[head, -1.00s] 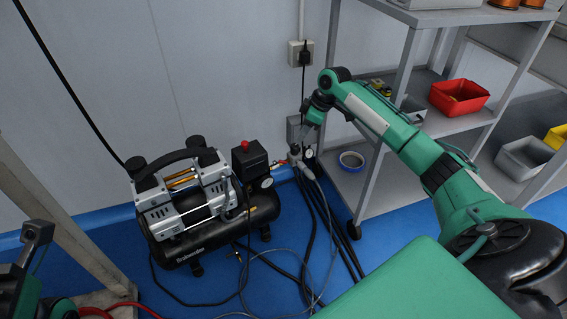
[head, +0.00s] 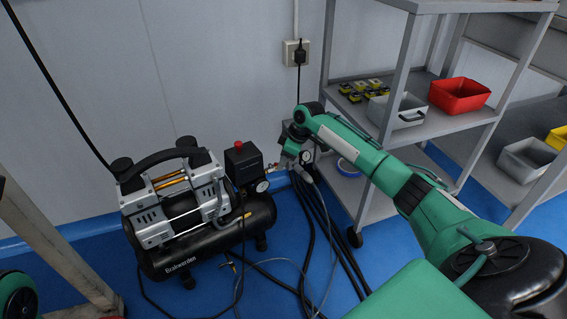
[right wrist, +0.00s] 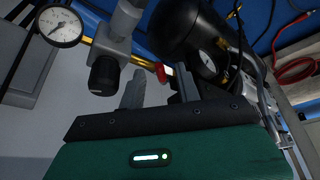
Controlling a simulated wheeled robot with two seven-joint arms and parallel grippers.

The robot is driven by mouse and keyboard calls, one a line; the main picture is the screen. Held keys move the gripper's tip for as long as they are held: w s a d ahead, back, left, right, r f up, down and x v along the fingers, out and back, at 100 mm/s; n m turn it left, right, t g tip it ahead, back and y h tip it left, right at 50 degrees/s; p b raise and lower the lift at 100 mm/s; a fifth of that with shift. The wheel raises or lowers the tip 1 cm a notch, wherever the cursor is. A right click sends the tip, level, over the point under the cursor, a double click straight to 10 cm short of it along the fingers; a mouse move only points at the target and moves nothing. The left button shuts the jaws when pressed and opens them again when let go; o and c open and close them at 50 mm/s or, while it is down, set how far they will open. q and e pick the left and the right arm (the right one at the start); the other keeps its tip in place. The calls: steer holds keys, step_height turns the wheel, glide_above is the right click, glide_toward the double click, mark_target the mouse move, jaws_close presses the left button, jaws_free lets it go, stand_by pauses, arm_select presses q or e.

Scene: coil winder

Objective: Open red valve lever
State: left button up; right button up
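The red valve lever (right wrist: 160,72) shows in the right wrist view, beside a brass pipe and a grey regulator with a black knob (right wrist: 104,75). My right gripper (right wrist: 160,78) is open, and its two fingers stand apart. The lever appears in the gap between the fingertips; I cannot tell whether it is between them in depth or just beyond. In the head view my right gripper (head: 289,152) reaches down to the air fittings at the wall, right of the compressor, and hides most of the valve. My left gripper is out of view.
The black compressor (head: 217,240) with a red-topped pressure switch (head: 242,160) stands left of the fittings. Hoses (head: 318,225) hang below onto the blue floor. A grey shelf rack (head: 395,90) is close on the right. A gauge (right wrist: 60,27) sits near the regulator.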

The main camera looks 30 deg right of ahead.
jaws_close()
